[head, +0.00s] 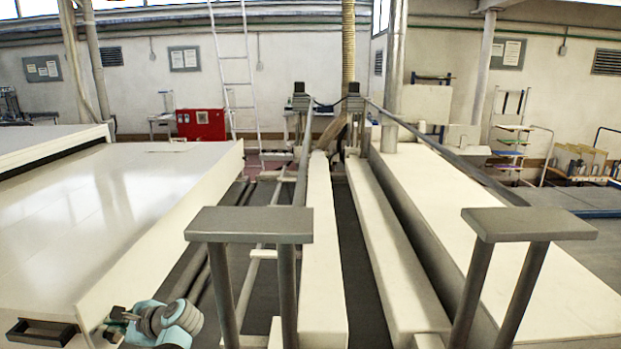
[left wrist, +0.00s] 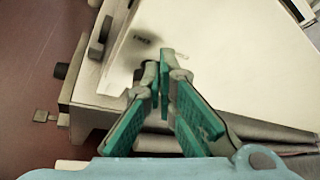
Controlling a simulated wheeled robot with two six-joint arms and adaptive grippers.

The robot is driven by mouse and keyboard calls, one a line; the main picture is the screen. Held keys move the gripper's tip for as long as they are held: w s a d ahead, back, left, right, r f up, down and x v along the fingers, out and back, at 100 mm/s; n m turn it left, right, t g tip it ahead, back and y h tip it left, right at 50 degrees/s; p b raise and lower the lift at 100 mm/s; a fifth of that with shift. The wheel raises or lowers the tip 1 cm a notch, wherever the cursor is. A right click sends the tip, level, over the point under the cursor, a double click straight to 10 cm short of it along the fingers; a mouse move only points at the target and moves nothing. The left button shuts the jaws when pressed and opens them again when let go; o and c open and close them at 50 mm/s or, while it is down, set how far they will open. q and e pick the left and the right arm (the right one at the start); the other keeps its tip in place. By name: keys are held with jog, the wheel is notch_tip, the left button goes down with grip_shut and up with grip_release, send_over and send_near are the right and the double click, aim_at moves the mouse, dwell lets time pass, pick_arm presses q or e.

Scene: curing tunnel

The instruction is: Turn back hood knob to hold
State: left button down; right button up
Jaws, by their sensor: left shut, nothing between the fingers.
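My left gripper (head: 114,326) is at the lower left of the head view, by the front end of the large white hood (head: 110,215). In the left wrist view its green-padded fingers (left wrist: 159,62) are together at the tips, with nothing held. A dark knob (left wrist: 61,71) sticks out of the panel's left edge, apart from the fingers. Which one is the back hood knob is unclear. My right gripper is not in view.
A dark rectangular handle (head: 42,332) is on the hood's front; a dark bar (left wrist: 100,35) shows in the wrist view. A small square-ended grey part (left wrist: 42,115) juts out below the knob. Reddish floor is clear at left.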

pick_arm(q)
jog(key=d, duration=0.6)
jog(key=shift+r, duration=0.35)
